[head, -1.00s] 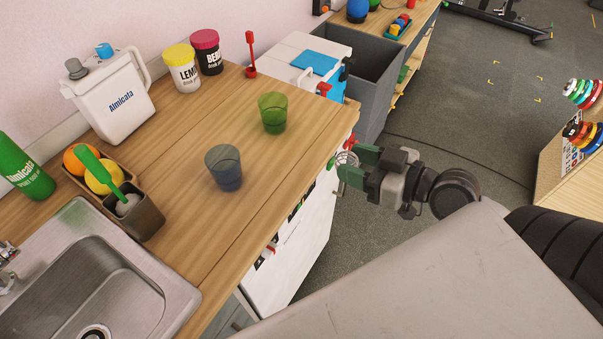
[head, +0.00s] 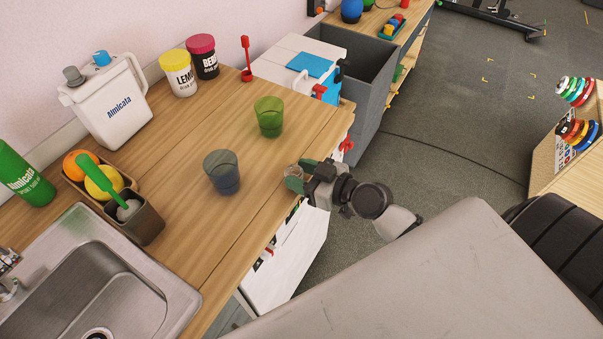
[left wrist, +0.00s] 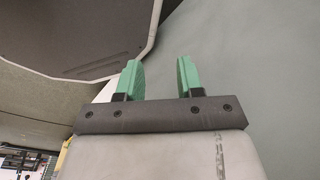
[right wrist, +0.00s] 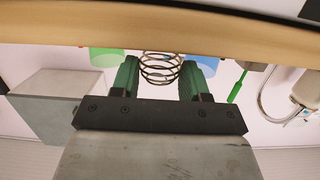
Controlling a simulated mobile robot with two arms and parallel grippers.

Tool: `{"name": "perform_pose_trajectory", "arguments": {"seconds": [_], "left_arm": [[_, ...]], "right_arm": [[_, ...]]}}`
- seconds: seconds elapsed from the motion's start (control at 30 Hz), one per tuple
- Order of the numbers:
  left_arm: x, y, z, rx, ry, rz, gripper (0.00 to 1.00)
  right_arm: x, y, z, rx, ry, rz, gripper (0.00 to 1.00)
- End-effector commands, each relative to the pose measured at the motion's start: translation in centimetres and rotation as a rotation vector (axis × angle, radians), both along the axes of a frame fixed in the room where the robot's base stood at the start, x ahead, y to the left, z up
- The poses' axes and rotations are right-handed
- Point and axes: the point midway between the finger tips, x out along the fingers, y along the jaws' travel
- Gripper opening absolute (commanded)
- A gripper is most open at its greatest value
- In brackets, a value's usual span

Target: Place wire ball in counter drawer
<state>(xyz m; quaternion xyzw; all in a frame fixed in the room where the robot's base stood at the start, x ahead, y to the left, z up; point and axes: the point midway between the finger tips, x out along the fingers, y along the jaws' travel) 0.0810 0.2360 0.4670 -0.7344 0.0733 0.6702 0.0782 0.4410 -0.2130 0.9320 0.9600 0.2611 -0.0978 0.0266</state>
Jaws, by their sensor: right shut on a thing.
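The wire ball, an open cage of thin dark wire, is between the green fingers of my right gripper (head: 294,179). It shows best in the right wrist view (right wrist: 160,68), where the right gripper (right wrist: 160,64) is shut on it. In the head view, the gripper overlaps the front edge of the wooden counter (head: 250,190), roughly at countertop height. The white drawer fronts (head: 290,262) are below that edge; I cannot tell whether a drawer is open. My left gripper (left wrist: 159,70) is open and empty in the left wrist view, and is outside the head view.
A blue-grey cup (head: 222,174) and a green cup (head: 269,117) stand on the counter near my right gripper. The sink (head: 115,275) is at lower left. A grey bin (head: 365,90) stands past the counter's far end. Open floor lies to the right.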

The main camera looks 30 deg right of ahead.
Motion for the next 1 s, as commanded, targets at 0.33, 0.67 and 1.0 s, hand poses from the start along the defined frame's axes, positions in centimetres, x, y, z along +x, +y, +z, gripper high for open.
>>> {"name": "perform_pose_trajectory", "arguments": {"seconds": [0.33, 0.67, 1.0], "left_arm": [[0.0, 0.0, -0.3, 0.000, 0.001, 0.000, 0.37], [0.0, 0.0, -0.2, 0.000, 0.000, 0.000, 0.37], [0.0, 0.0, -1.0, 0.000, 0.000, -0.001, 0.37]], "right_arm": [[0.0, 0.0, -0.3, -0.001, -0.001, -0.001, 0.47], [0.0, 0.0, -0.1, 0.000, -0.001, -0.001, 0.71], [-2.1, -1.3, 0.1, -0.004, 0.001, 0.000, 0.71]]}}
